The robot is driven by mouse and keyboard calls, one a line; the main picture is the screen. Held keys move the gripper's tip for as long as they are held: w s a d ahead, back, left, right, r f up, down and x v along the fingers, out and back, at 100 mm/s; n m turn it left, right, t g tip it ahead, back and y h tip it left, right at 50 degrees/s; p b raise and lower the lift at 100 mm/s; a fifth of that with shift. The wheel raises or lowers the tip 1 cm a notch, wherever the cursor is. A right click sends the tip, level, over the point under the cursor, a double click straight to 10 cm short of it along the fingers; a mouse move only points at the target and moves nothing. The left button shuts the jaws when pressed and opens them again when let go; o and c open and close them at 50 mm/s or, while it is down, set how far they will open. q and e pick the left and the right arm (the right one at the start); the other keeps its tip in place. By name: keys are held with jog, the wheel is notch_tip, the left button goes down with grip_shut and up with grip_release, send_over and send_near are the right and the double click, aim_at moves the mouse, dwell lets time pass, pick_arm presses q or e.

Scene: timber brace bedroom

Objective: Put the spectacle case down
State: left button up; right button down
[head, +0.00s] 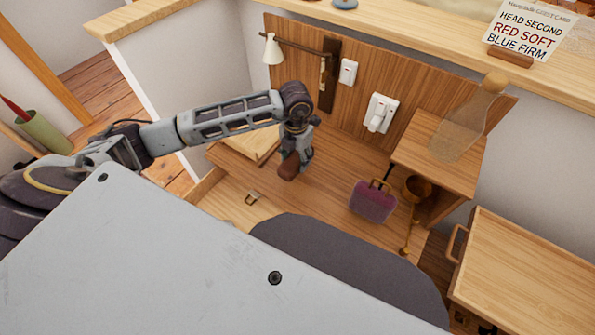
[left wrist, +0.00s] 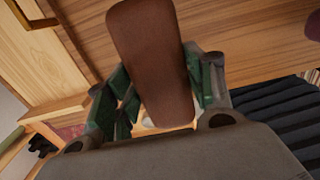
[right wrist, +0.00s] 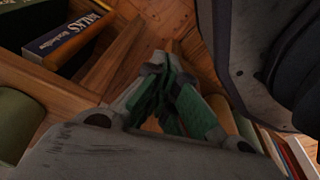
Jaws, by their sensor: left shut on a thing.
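The spectacle case (left wrist: 150,60) is a brown, rounded, elongated piece. In the left wrist view it stands out between the green-padded fingers of my left gripper (left wrist: 155,95), which is shut on it. In the head view the left gripper (head: 294,158) points down, with the case (head: 289,170) at its tip above the wooden surface by the panelled wall. I cannot tell whether the case touches that surface. My right gripper (right wrist: 168,85) shows only in the right wrist view; its green-padded fingers meet at the tips with nothing between them.
A purple bag (head: 372,201) and a brass-coloured cup-like item (head: 416,189) are right of the left gripper. A wooden cabinet (head: 440,155) stands beyond them. A small metal clasp-like item (head: 252,198) lies to the left. A wall lamp (head: 272,50) hangs behind. A blue book (right wrist: 82,35) is near the right gripper.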

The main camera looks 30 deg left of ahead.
pick_arm(q)
jog(key=shift+f, duration=0.95)
pick_arm(e)
jog(key=shift+w+a+r, duration=0.2)
jog(key=shift+r, duration=0.05)
